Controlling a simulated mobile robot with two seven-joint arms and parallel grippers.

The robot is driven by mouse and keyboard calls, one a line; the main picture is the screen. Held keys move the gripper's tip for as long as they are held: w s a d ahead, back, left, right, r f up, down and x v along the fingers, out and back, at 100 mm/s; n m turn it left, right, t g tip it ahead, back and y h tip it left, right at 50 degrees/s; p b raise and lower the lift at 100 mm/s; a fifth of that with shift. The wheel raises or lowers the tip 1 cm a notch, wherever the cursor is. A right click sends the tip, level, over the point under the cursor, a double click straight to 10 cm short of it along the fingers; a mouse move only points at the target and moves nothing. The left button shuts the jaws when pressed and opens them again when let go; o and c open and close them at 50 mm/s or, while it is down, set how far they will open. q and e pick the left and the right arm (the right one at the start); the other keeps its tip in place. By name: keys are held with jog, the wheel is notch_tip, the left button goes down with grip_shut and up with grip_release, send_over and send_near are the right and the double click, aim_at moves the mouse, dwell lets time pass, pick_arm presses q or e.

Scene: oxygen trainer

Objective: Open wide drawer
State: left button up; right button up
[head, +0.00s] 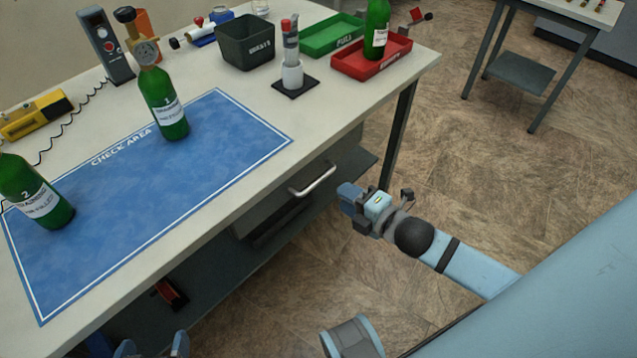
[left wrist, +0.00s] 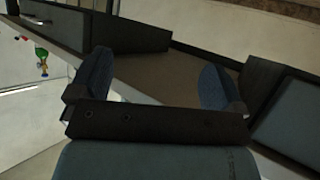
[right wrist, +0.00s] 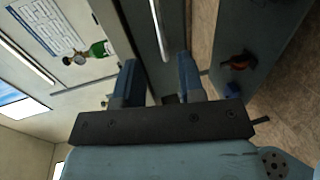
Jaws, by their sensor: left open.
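The drawer (head: 275,209) is under the tabletop's front edge, with a grey front and a silver bar handle (head: 314,180). It looks closed, its front close under the table edge. My right gripper (head: 350,198) is in front of the drawer, just right of the handle in the head view. In the right wrist view its fingers (right wrist: 158,82) are apart, with the handle (right wrist: 157,28) ahead between them and no visible grip on it. My left gripper (head: 151,346) is low at the bottom edge of the head view; its fingers (left wrist: 155,88) are apart and empty.
The table bears a blue check-area mat (head: 235,125), green bottles (head: 163,103), a black waste bin (head: 247,42), a green tray (head: 332,38) and a red tray (head: 362,66). A lower shelf (head: 215,290) lies beneath.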

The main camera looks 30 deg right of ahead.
aim_at(318, 180)
jog(key=b+x, duration=0.1)
jog(key=x, duration=0.8)
jog(key=shift+c, duration=0.5)
grip_shut()
